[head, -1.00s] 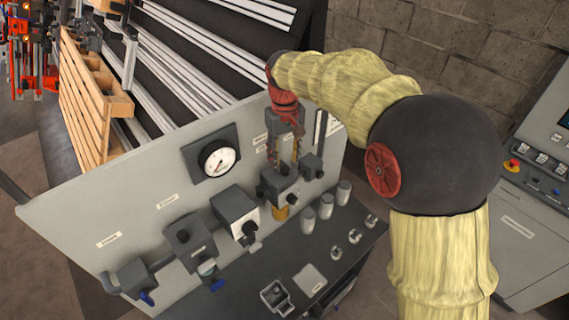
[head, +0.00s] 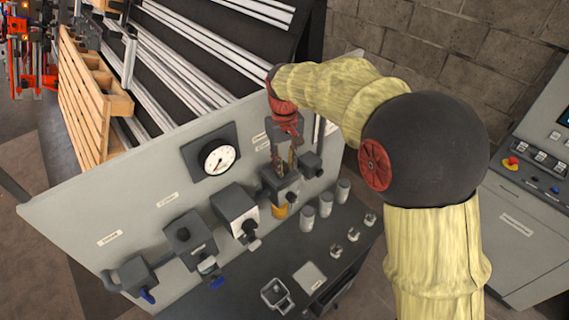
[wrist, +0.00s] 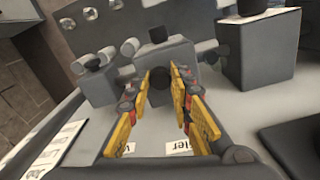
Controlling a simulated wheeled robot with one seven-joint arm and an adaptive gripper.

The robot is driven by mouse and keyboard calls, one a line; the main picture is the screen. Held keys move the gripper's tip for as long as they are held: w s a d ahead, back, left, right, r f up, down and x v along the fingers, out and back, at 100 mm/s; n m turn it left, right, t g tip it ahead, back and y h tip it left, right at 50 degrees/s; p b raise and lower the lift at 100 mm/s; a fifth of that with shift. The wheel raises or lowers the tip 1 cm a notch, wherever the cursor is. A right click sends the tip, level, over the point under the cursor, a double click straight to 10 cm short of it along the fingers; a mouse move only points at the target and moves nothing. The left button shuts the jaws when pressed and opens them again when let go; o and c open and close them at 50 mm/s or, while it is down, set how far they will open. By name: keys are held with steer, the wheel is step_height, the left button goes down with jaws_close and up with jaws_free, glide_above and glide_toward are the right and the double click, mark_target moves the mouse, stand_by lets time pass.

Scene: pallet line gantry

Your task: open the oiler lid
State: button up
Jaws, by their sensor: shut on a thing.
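The oiler (head: 280,188) is a dark grey block with an amber bowl (head: 280,211) beneath it, mounted on the light grey panel. In the wrist view the oiler block (wrist: 168,60) stands just beyond my fingertips, with a black knob (wrist: 157,34) on its far side. My gripper (head: 285,165) reaches to the top of the oiler. In the wrist view its yellow fingers (wrist: 160,77) close around a dark round knob (wrist: 159,91) at the near side of the block. The lid's outline is largely hidden, and I see no clear gap under it.
A round gauge (head: 218,157) and other valve blocks (head: 190,238) sit left of the oiler on the panel. Grey cups (head: 326,204) stand to its right on the dark shelf. A control console (head: 525,180) is at far right.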

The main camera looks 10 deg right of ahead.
jaws_close()
stand_by(0.3)
steer(key=w+d+p, duration=0.1)
steer(key=w+d, duration=0.4)
steer(key=d, duration=0.2)
steer(key=o, duration=0.6)
jaws_free()
steer(key=shift+s, duration=0.1)
steer(key=shift+o, duration=0.2)
steer(key=shift+r, duration=0.1)
step_height(320, 180, up, 12)
